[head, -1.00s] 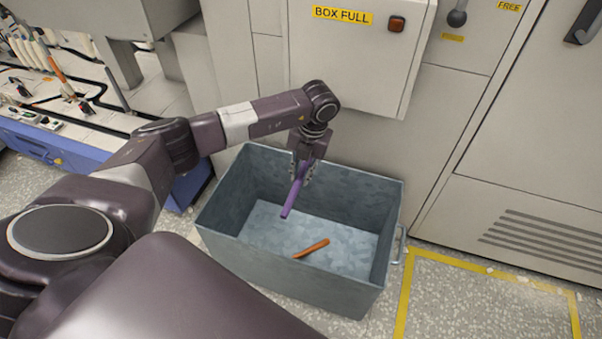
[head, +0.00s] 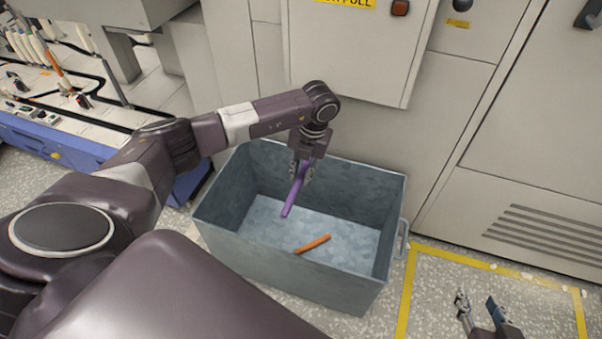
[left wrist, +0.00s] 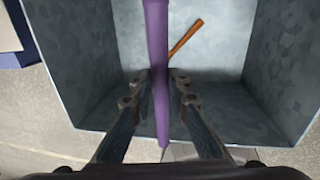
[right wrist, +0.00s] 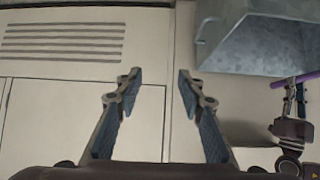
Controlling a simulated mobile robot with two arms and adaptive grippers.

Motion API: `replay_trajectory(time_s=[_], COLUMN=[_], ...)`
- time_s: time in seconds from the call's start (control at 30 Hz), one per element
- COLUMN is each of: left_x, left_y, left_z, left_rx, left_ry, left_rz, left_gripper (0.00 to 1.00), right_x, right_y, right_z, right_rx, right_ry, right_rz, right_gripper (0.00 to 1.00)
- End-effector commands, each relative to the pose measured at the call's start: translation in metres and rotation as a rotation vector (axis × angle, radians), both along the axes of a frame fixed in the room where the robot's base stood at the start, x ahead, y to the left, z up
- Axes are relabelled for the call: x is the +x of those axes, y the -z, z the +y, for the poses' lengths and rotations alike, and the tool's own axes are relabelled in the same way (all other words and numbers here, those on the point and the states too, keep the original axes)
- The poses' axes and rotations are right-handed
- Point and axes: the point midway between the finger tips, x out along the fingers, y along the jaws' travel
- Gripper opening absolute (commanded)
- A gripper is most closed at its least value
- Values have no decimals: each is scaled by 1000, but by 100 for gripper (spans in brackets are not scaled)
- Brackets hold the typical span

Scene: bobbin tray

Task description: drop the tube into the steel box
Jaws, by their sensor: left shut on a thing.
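A purple tube (head: 294,193) is held tilted by my left gripper (head: 302,172) above the open steel box (head: 280,285). In the left wrist view the left fingers (left wrist: 160,78) are closed around the purple tube (left wrist: 157,35), with the box floor below. An orange tube (head: 313,244) lies on the floor of the box; it also shows in the left wrist view (left wrist: 186,37). My right gripper (head: 478,308) is open and empty, low at the right of the head view. In the right wrist view its fingers (right wrist: 157,88) are apart with nothing between them.
Pale machine cabinets (head: 390,140) stand behind the box. A blue-fronted machine (head: 60,150) is at the left. A yellow floor line (head: 407,290) runs right of the box. The box has a side handle (head: 403,236).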

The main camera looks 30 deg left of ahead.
Motion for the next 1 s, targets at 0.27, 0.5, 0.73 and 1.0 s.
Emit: replay_trajectory(time_s=[0.27,0.5,0.73,1.0], left_x=[0,0,0,0], left_y=[3,3,2,1], left_z=[0,0,0,0], left_rx=[0,0,0,0], left_ry=[0,0,0,0], left_rz=[0,0,0,0], left_gripper=[0,0,36,36], right_x=[9,9,9,9], right_y=[-9,-10,-10,-11], right_z=[4,4,4,4], right_rx=[13,13,12,12], right_ry=[-4,-4,-4,-5], right_rz=[-52,-54,-54,-54], right_gripper=[36,36,36,36])
